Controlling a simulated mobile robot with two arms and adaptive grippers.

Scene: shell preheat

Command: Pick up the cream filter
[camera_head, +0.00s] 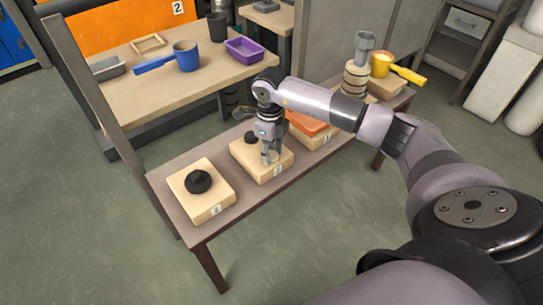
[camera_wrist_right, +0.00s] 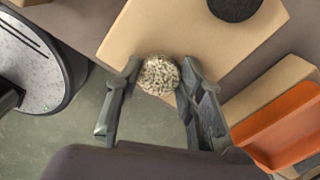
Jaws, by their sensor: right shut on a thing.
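The cream filter (camera_wrist_right: 158,75) is a small round, speckled cream piece in the right wrist view. My right gripper (camera_wrist_right: 155,95) is shut on it, with one finger on each side. In the head view my right gripper (camera_head: 271,158) points down at the front part of the middle wooden block (camera_head: 270,172), and the filter is mostly hidden by the fingers there. I cannot tell whether the filter touches the block. My left gripper is not in view.
A black knob (camera_head: 251,138) sits behind on the same block. A black disc (camera_head: 198,181) lies on the left block. An orange tray (camera_head: 308,123) is to the right. A stacked tower (camera_head: 356,78) and yellow pan (camera_head: 381,65) stand farther right. Behind is a workbench (camera_head: 140,98).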

